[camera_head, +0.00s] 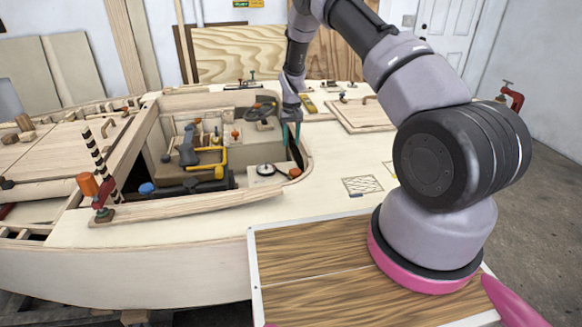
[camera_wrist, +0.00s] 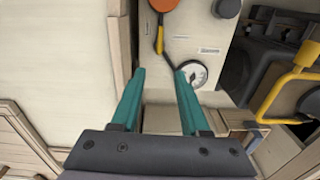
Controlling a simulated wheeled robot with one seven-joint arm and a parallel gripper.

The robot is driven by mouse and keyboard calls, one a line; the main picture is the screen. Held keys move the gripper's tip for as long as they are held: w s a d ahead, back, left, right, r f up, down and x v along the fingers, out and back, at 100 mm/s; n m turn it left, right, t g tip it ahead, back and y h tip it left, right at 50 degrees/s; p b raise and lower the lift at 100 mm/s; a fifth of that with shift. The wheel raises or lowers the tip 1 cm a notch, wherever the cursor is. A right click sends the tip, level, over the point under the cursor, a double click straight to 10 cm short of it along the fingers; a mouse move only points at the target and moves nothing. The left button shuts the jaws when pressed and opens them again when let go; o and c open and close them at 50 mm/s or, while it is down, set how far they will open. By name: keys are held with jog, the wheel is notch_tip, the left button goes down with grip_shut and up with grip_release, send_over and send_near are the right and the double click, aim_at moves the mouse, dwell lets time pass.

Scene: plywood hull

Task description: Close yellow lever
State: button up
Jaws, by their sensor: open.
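In the wrist view, a small yellow lever (camera_wrist: 160,38) with a dark end runs down from an orange round part (camera_wrist: 163,4) cut off by the top edge. It lies on a pale panel. A larger bent yellow bar (camera_wrist: 285,90) stands at the right; it also shows in the head view (camera_head: 222,160) inside the cockpit. I cannot tell which one the task means. My gripper (camera_wrist: 159,73) is open, its teal fingers apart and nothing between them. The small lever appears ahead of the fingertips. In the head view, my gripper (camera_head: 291,133) hangs over the cockpit's right side.
A round white gauge (camera_wrist: 192,73) appears beside the right fingertip; it also shows in the head view (camera_head: 265,169). A dark engine-like block (camera_wrist: 262,68) is at the right. The wooden cockpit rim (camera_head: 195,207) surrounds the recess. The pale deck (camera_head: 335,205) beside it is mostly clear.

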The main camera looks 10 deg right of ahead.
notch_tip(320, 180, down, 14)
dwell(0.6)
jog(key=shift+c, duration=0.3)
grip_shut()
